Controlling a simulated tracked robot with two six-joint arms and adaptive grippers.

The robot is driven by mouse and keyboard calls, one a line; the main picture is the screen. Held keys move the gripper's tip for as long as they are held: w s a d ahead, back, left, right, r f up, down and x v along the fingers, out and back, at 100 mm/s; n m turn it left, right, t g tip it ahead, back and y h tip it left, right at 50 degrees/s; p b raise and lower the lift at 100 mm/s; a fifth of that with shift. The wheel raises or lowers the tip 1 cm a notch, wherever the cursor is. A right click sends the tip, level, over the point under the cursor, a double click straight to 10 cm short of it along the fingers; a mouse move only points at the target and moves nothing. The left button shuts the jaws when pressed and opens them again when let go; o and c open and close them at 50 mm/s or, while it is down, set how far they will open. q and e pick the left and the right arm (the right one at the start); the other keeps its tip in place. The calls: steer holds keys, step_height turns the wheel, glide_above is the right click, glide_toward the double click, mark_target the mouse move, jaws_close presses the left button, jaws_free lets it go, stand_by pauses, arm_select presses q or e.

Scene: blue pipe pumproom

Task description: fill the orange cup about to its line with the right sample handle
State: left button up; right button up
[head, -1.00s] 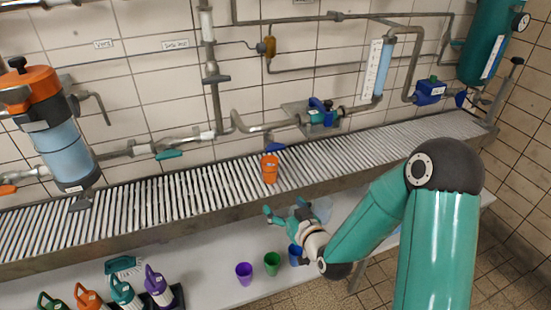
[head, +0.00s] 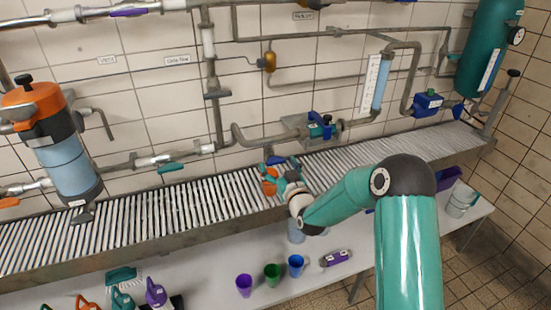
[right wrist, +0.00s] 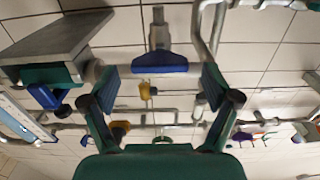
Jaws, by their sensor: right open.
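The orange cup (head: 268,187) stands on the slatted grating, partly hidden behind my right gripper in the head view. My right gripper (head: 279,167) is open and empty, in front of and over the cup, close to the blue sample handle (head: 275,159). In the right wrist view a blue T-shaped handle (right wrist: 160,62) on a grey stem lies ahead, between the two open fingers (right wrist: 159,82) and apart from them. The cup cannot be made out in that view, and its line and fill level cannot be seen. My left gripper is not in view.
A purple cup (head: 244,285), a green cup (head: 272,275) and a blue cup (head: 296,265) stand on the lower bench. Wall pipes and a teal-and-blue valve (head: 320,126) are close to my right gripper. The grating (head: 150,215) left of it is clear.

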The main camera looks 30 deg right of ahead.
mark_target(275, 160)
steer(key=shift+x, duration=1.25)
steer(key=shift+c, duration=0.3)
steer(key=c, duration=1.1)
steer(key=n+b, duration=0.1)
steer(key=b, duration=0.3)
steer(key=shift+f, duration=0.3)
steer(key=shift+a+r+n+b, duration=0.15)
steer(key=shift+n+b, duration=0.25)
steer(key=shift+b, duration=0.2)
steer(key=shift+r, duration=0.1)
steer(key=o, duration=1.2)
steer(key=shift+c, duration=0.2)
